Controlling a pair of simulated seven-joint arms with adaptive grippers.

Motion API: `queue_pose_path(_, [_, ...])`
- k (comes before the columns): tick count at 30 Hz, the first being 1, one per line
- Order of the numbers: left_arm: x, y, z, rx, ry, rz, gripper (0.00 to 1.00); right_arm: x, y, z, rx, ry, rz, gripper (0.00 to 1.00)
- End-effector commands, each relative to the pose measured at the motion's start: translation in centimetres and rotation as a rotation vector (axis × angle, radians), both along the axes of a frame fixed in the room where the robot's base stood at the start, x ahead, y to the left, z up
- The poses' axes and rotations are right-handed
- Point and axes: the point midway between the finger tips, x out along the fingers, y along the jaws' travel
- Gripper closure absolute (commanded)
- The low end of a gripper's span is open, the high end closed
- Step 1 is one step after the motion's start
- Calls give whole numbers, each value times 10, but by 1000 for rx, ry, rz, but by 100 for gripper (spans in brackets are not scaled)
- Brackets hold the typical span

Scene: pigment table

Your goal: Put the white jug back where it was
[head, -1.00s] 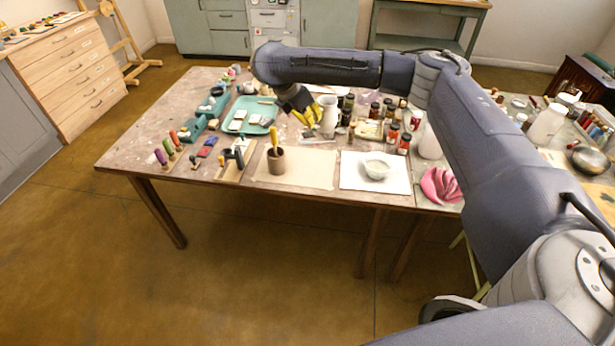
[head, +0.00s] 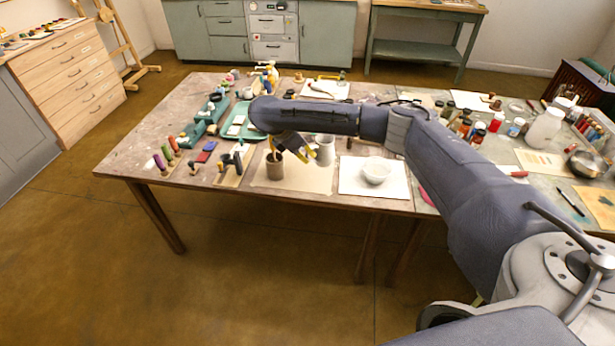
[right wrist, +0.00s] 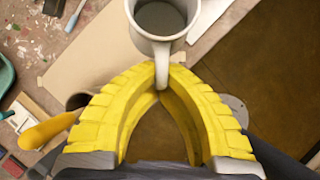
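The white jug (head: 325,147) is upright near the front middle of the table, at the beige sheet. In the right wrist view I look into the jug's open mouth (right wrist: 160,17), and its handle points toward me. My right gripper (head: 308,155) comes from the left side of the jug; its yellow fingertips (right wrist: 162,82) are closed on the handle. My arm hides part of the table behind the jug. I cannot tell whether the jug's base touches the sheet. My left gripper is not in view.
A brown pot (head: 275,167) holding a yellow-handled tool (right wrist: 48,130) stands just left of the jug. The beige sheet (head: 300,184) lies beneath. A white bowl (head: 376,171) sits on a white sheet (head: 352,186) to the right. Clamps, blocks and a teal tray (head: 233,130) are farther left.

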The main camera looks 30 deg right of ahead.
Motion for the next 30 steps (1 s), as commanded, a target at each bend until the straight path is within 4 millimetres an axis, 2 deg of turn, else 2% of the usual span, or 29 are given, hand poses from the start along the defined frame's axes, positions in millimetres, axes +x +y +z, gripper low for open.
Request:
queue_pose_path(1, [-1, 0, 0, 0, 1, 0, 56, -1, 1, -11, 1, 4, 0, 100])
queue_pose_path(6, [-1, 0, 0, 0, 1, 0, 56, 0, 0, -35, 0, 1, -1, 100])
queue_pose_path(16, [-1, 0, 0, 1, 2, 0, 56, 0, 0, -53, -1, -1, 1, 100])
queue_pose_path(24, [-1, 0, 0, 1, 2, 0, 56, 0, 0, -84, -1, 0, 0, 100])
queue_pose_path(30, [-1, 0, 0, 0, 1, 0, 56, 0, 0, -92, -1, -1, 2, 100])
